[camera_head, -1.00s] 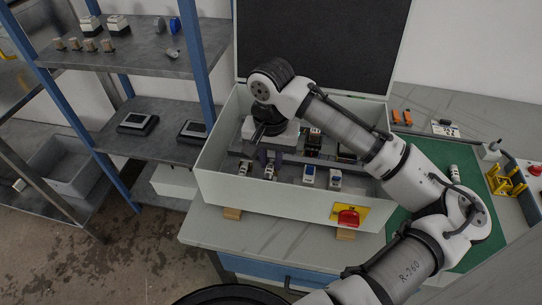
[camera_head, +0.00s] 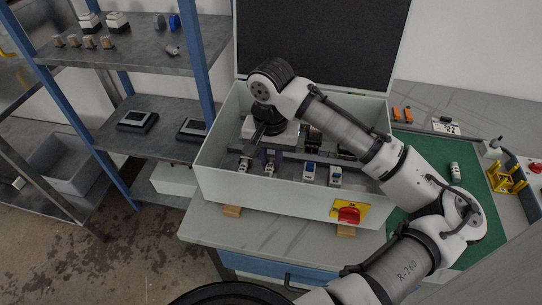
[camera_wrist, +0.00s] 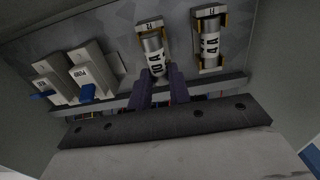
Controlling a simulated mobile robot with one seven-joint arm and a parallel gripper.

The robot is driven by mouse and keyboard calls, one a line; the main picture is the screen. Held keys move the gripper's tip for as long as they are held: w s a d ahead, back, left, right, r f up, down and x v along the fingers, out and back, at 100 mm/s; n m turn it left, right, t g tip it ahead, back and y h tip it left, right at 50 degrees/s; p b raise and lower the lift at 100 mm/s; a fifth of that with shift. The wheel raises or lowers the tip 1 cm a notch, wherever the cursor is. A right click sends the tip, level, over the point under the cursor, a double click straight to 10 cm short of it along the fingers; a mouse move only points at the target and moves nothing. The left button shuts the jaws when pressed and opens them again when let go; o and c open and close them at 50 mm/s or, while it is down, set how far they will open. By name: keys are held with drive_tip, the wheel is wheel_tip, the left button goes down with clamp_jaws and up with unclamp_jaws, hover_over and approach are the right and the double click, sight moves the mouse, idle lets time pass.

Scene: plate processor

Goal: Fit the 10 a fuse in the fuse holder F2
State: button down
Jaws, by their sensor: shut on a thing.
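My gripper (camera_wrist: 163,88) is shut on a pale cylindrical fuse (camera_wrist: 153,50) with dark printing, apparently 10 A, upside down in the wrist view. The fuse lies at the left of two fuse holders, the one with a small label that looks like F2 (camera_wrist: 151,26). Its far end is at the holder's upper clip; the fingers cover its near end, so I cannot tell whether it is fully seated. The right holder (camera_wrist: 209,14) contains another fuse (camera_wrist: 210,42). In the head view my gripper (camera_head: 262,136) points down inside the grey cabinet (camera_head: 262,196).
Two white modules with blue levers (camera_wrist: 82,78) stand left of the holders in the wrist view. The cabinet walls surround my gripper. A red rotary switch (camera_head: 348,214) is on the front wall. A white cylinder (camera_head: 455,169) stands on the green mat (camera_head: 468,190) at right.

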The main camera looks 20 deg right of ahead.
drive_tip(key=c, duration=1.3)
unclamp_jaws()
drive_tip(key=shift+s, duration=0.1)
drive_tip(key=shift+o, duration=0.3)
drive_tip(key=shift+f, duration=0.1)
